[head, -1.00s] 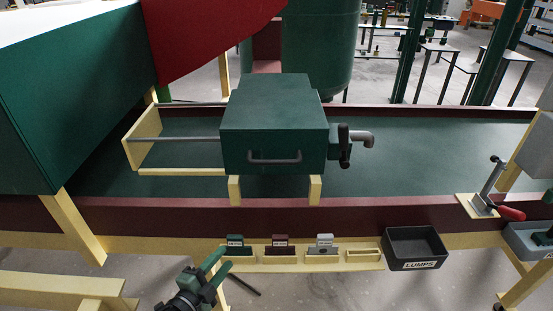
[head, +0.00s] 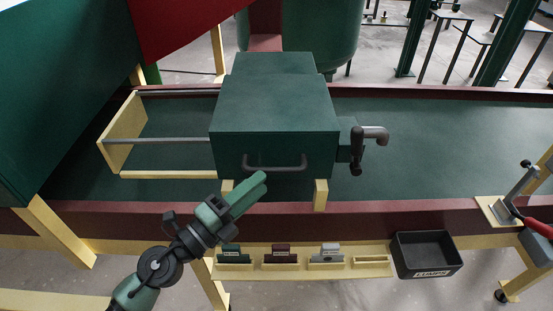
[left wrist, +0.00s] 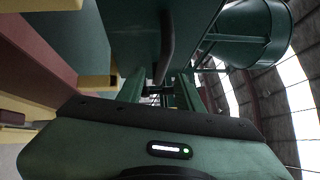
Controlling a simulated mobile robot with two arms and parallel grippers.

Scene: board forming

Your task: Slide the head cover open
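The head cover (head: 274,106) is a dark green box with a grey bar handle (head: 274,168) on its front face. It sits over the belt, at the right end of a cream frame with grey rails. My left gripper (head: 260,181) is just in front of and below the handle, near its left part. In the left wrist view the two green fingers (left wrist: 160,88) are apart and the dark handle (left wrist: 167,48) shows ahead, in line with the gap. I see nothing held, and contact with the handle cannot be made out. My right gripper is not in view.
The cream frame (head: 115,143) and rails leave open room left of the cover. A crank (head: 357,150) and grey pipe stand at its right. Below are a ledge (head: 375,269) with small labelled blocks and a black bin (head: 427,254). A red-handled clamp (head: 520,195) is at far right.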

